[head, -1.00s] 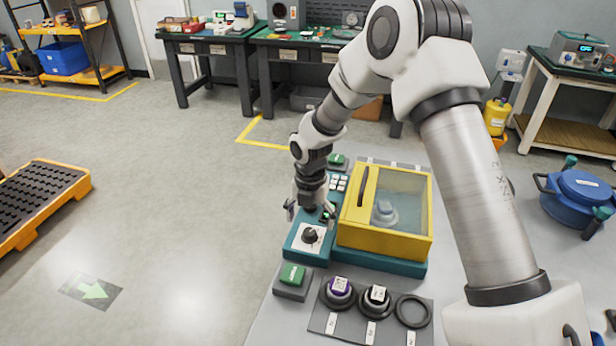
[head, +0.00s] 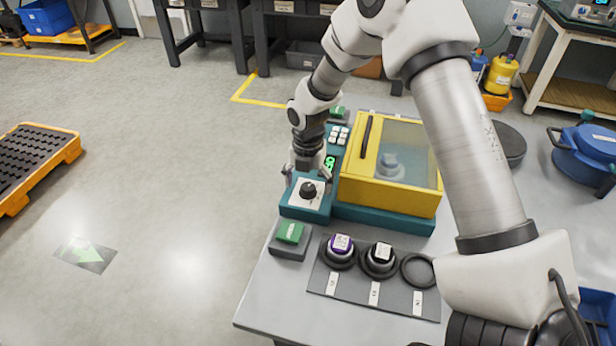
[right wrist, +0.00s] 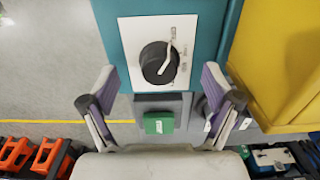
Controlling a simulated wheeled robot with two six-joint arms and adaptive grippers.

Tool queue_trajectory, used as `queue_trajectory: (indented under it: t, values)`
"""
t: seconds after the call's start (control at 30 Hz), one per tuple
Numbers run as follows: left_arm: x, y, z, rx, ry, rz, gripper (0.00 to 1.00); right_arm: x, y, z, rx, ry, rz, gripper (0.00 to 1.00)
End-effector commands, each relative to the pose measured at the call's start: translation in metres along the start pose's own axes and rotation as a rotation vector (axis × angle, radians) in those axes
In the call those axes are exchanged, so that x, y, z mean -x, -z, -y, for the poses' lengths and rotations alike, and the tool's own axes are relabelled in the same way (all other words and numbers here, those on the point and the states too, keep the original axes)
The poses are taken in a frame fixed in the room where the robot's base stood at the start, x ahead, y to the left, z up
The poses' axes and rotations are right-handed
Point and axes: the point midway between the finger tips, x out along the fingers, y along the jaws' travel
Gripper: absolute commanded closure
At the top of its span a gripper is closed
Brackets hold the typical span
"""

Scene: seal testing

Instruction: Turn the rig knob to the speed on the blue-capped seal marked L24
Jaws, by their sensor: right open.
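The rig knob (head: 308,190) is black on a white dial plate, at the front of the teal rig panel. In the right wrist view the knob (right wrist: 155,62) has a white pointer line toward the upper right; the dial labels are too blurred to read. My right gripper (head: 308,172) is above the knob. In the right wrist view its open fingers (right wrist: 158,85) stand apart on either side, not touching it. A bluish-grey capped part (head: 390,166) sits under the rig's clear lid; no L24 marking is readable. My left gripper is out of view.
The yellow-framed lid (head: 392,199) stands right of the knob. A green button (head: 289,233) is in front. A grey mat (head: 343,300) holds a purple-capped seal (head: 340,250), a white-topped seal (head: 380,258) and a bare ring (head: 418,270). A blue pot (head: 588,150) stands at right.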

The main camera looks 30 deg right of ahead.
Motion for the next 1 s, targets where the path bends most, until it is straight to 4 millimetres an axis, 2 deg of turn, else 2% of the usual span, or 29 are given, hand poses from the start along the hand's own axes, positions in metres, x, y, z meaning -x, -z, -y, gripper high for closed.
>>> queue_trajectory:
  t: [0.1, 0.4, 0.47, 0.6, 0.73, 0.8, 0.97, 1.0]
  values:
    - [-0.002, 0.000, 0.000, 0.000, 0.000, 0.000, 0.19, -0.005, 0.000, 0.000, 0.000, -0.001, 0.001, 0.12]
    - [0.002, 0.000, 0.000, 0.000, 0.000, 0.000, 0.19, -0.003, 0.000, 0.000, 0.025, -0.001, 0.001, 0.12]
    - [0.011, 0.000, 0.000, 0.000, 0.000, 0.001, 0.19, 0.000, 0.000, 0.000, 0.098, 0.000, 0.000, 0.12]
    - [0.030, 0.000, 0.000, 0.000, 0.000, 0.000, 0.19, 0.001, 0.000, 0.000, 0.403, 0.000, 0.000, 0.12]
    - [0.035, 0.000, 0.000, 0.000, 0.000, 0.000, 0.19, -0.002, 0.000, 0.000, 0.640, 0.000, 0.001, 0.12]
    - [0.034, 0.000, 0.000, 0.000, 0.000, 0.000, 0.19, -0.004, 0.000, 0.000, 0.694, 0.000, 0.001, 0.12]
    - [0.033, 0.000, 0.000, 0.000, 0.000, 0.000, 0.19, -0.005, 0.000, 0.000, 0.702, -0.001, 0.002, 0.12]
    - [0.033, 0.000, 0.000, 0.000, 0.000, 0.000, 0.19, -0.005, 0.000, 0.000, 0.701, -0.001, 0.002, 0.19]
